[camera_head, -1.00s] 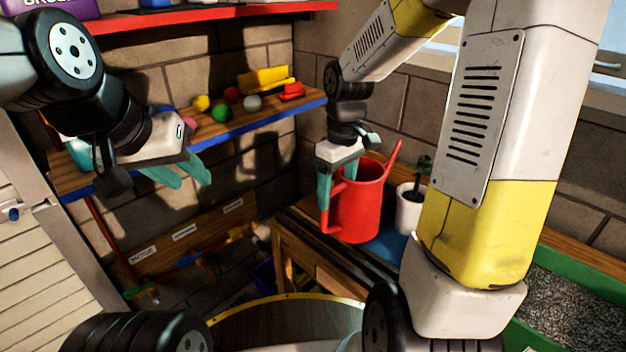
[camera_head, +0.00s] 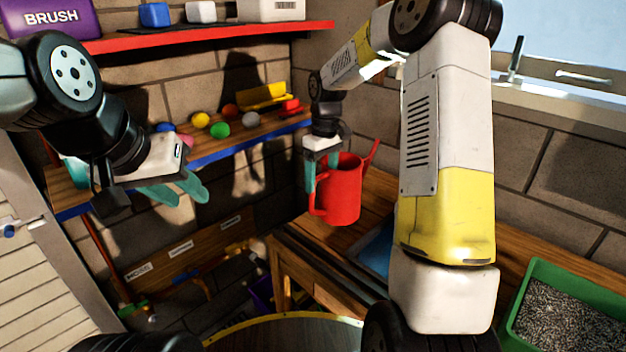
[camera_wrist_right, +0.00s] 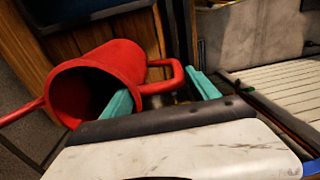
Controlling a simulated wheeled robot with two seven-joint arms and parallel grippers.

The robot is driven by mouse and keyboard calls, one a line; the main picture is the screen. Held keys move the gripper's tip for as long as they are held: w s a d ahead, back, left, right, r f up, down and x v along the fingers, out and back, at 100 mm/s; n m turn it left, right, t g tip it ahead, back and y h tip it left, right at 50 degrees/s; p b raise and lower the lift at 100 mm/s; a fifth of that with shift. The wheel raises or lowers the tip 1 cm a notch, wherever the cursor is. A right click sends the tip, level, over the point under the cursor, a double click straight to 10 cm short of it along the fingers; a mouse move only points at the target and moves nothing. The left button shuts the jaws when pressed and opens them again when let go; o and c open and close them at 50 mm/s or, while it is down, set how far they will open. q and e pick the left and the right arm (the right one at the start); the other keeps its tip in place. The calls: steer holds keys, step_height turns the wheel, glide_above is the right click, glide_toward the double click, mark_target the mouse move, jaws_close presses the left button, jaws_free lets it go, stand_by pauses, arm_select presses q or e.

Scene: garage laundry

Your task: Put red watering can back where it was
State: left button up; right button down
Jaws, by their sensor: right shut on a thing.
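The red watering can (camera_head: 345,192) is held upright above the wooden bench near its left front part, with its spout pointing up to the right. My right gripper (camera_head: 321,180) is shut on the can's handle at its left side. In the right wrist view, the can (camera_wrist_right: 125,62) is seen into its open top, and its handle passes between the teal fingers of my right gripper (camera_wrist_right: 163,94). My left gripper (camera_head: 178,189) is empty, its teal fingers apart, in front of the blue-edged shelf at the left.
A green tray of gravel (camera_head: 570,315) stands at the right. The blue-edged shelf (camera_head: 240,137) holds several coloured balls and a yellow item (camera_head: 265,96).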

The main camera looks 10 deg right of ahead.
mark_target(321, 188)
steer(key=shift+w, duration=0.4)
steer(key=shift+s+f, duration=0.1)
steer(key=shift+f, duration=1.75)
steer(key=shift+c, duration=1)
jaws_free()
steer(key=r, duration=1.1)
steer(key=shift+w+d+r, duration=0.2)
steer(key=shift+d+r, duration=0.1)
steer(key=shift+r, duration=0.1)
steer(key=s+r+m+t, duration=0.1)
steer(key=s+r+t, duration=0.1)
steer(key=s+r, duration=0.4)
steer(key=s+d+r+m+t+y, duration=0.1)
steer(key=s+m+t, duration=0.3)
steer(key=s, duration=1.8)
steer(key=shift+d+r+m+t+y, duration=0.3)
steer(key=shift+r+m, duration=0.1)
steer(key=shift+m, duration=0.7)
